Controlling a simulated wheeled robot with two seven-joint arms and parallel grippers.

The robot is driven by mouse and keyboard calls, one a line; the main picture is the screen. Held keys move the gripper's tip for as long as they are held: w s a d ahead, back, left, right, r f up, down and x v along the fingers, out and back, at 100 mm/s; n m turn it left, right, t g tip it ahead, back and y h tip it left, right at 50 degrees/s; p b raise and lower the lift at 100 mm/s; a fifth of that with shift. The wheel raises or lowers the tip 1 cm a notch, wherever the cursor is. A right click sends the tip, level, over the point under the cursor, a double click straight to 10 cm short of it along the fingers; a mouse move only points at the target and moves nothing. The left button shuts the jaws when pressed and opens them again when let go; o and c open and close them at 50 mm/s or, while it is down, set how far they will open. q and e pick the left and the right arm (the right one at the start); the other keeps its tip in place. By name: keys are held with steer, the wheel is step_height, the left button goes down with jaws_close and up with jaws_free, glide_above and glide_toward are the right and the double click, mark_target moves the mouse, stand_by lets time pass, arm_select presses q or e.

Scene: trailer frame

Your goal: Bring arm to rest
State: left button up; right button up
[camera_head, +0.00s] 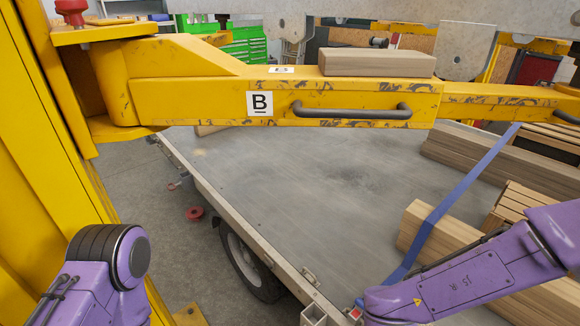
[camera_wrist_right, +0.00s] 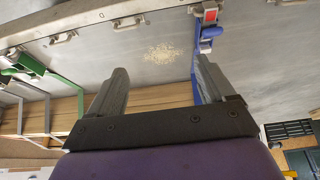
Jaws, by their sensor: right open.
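My right gripper (camera_wrist_right: 161,72) shows in the right wrist view with its two grey fingers apart and nothing between them. Its right finger is in front of or close beside a blue strap (camera_wrist_right: 196,76); I cannot tell whether they touch. In the head view my purple right arm (camera_head: 470,270) comes in from the lower right, over the trailer's side, and its gripper is out of the picture. My purple left arm (camera_head: 105,265) shows only in part at the lower left. My left gripper is not in view.
A yellow beam (camera_head: 200,98) marked B, with a dark handle (camera_head: 350,112), crosses ahead, a wooden block (camera_head: 378,63) on top. Behind it lies the grey trailer bed (camera_head: 300,190). Timber (camera_head: 460,235) and a blue strap (camera_head: 440,210) are near the right arm. A yellow post stands left.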

arm_select(q)
step_height(320, 180, down, 10)
steer(key=b, duration=0.9)
steer(key=shift+a+b, duration=0.15)
steer(key=shift+b, duration=0.25)
arm_select(e)
steer(key=s+d+f+n, duration=0.1)
steer(key=s+d+f, duration=0.2)
steer(key=f, duration=0.6)
steer(key=s+d+f+n, duration=0.1)
steer(key=s+d+f, duration=0.1)
steer(key=s+f, duration=0.5)
steer(key=s+d+f+n, duration=0.1)
steer(key=s+d+f, duration=0.2)
steer(key=f, duration=0.9)
steer(key=s, duration=0.3)
steer(key=shift+d, duration=0.35)
arm_select(q)
steer(key=shift+f, duration=0.1)
arm_select(e)
steer(key=shift+w, duration=0.1)
